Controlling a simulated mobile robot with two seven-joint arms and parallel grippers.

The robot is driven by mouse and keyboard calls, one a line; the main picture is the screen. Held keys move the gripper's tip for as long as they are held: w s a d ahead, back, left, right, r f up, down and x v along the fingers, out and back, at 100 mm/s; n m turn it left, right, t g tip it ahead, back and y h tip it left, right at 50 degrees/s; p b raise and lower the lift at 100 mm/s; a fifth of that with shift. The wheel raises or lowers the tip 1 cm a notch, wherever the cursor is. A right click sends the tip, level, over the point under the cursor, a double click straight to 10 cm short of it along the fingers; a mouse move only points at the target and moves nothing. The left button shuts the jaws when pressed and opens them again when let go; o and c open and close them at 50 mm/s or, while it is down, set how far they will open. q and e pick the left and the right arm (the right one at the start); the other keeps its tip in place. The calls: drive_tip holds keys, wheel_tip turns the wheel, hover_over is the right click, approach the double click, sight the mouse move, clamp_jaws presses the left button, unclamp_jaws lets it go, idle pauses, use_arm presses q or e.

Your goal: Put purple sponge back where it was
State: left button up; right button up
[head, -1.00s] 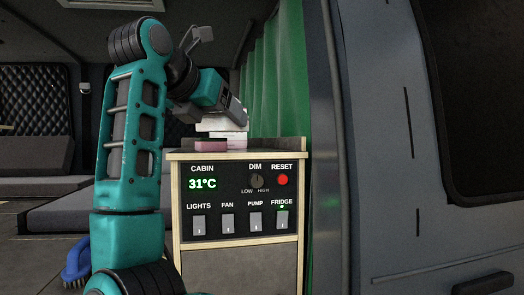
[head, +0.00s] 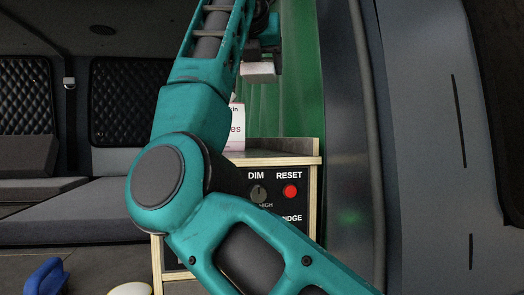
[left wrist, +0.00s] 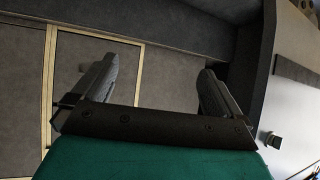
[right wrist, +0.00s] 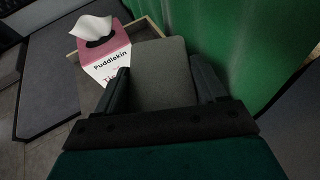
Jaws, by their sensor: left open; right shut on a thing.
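My right gripper (head: 262,48) is raised above the counter beside the green curtain. It is shut on a pale grey block (head: 261,72); in the right wrist view the block (right wrist: 165,82) sits between the fingers and shows a flat grey-olive face. No purple surface shows in the views now, so I cannot tell whether this block is the sponge. The countertop (head: 285,145) is mostly hidden behind my right arm. My left gripper (left wrist: 155,88) is open and empty, in front of grey panels with pale wooden edging.
A pink and white tissue box (right wrist: 100,48) stands on the counter; part of it shows in the head view (head: 238,130). The control panel (head: 270,195) is on the cabinet front. A green curtain (head: 290,90) hangs at right. A blue brush (head: 47,282) lies low at left.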

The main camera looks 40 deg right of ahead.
wheel_tip(320, 180, down, 11)
drive_tip(key=shift+r+b, duration=0.2)
drive_tip(key=shift+b, duration=1)
drive_tip(key=shift+f, duration=0.6)
wheel_tip(320, 180, down, 3)
drive_tip(key=shift+f+b, duration=0.1)
drive_tip(key=shift+b, duration=0.35)
drive_tip(key=shift+f, duration=0.1)
drive_tip(key=shift+f, duration=0.2)
drive_tip(key=o, duration=1.1)
drive_tip(key=shift+r, duration=0.1)
